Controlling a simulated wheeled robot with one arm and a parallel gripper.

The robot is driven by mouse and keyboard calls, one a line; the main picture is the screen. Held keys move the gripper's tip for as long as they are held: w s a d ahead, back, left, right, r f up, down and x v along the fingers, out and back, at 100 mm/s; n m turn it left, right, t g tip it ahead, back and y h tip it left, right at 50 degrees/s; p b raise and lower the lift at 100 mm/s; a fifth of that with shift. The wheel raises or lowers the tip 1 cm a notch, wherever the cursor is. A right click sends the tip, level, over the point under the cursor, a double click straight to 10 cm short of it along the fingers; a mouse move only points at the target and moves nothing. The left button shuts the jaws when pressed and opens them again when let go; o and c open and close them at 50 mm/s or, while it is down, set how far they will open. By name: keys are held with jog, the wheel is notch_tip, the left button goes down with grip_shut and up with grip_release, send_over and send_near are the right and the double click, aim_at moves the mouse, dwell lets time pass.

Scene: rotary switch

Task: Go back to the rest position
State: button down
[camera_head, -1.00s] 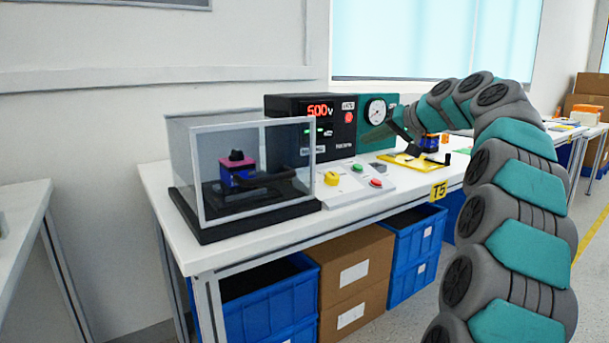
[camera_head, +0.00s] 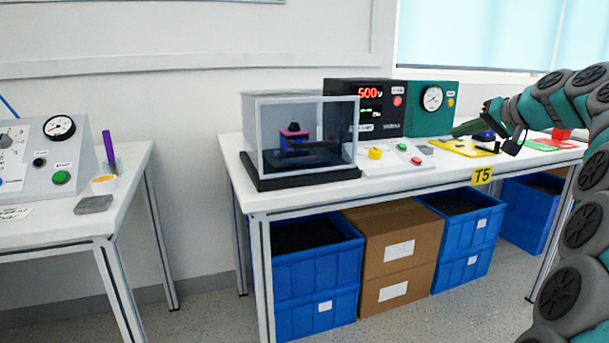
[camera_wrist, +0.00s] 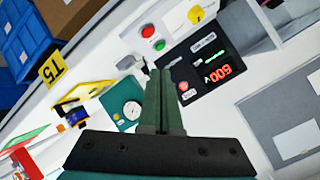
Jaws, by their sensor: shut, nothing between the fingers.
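My gripper (camera_wrist: 164,100) is shut and empty in the wrist view, its green fingers together. It points over the bench, and the tester reading 500 (camera_wrist: 212,68) lies beyond it to the right in that view. In the head view my gripper (camera_head: 464,129) is at the right, partly in front of the teal gauge box (camera_head: 432,96). My arm bends down along the right edge. The fingers hold nothing, and no contact with the bench shows.
The white bench (camera_head: 410,187) carries a clear-walled test box (camera_head: 357,125), a control panel with a yellow knob (camera_head: 375,153) and a yellow tray (camera_head: 462,148). A second table (camera_head: 120,205) with a grey panel stands at left. Blue crates (camera_head: 318,262) and cartons (camera_head: 400,235) are below.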

jog(key=s+a+f+n+g, duration=0.1)
jog(key=s+a+f+g, duration=0.3)
jog(key=s+a+f, duration=0.55)
jog(key=s+a+f+n+g, duration=0.1)
jog(key=s+a+f+g, duration=0.2)
jog(key=s+a+f, duration=0.7)
jog(key=s+f+g+h, duration=0.1)
jog(key=s+f, duration=0.4)
jog(key=s, duration=0.5)
jog(key=s+a+f+n+g+h, duration=0.1)
jog(key=s+f, duration=0.4)
jog(key=s, duration=0.5)
jog(key=s+f+g+h+p, duration=0.1)
jog(key=s+f+g+h, duration=0.2)
jog(key=s, duration=0.7)
notch_tip(320, 180, down, 2)
jog(key=shift+s+a+f+n+g, duration=0.15)
jog(key=shift+a+n+g, duration=0.2)
jog(key=shift+g, duration=0.35)
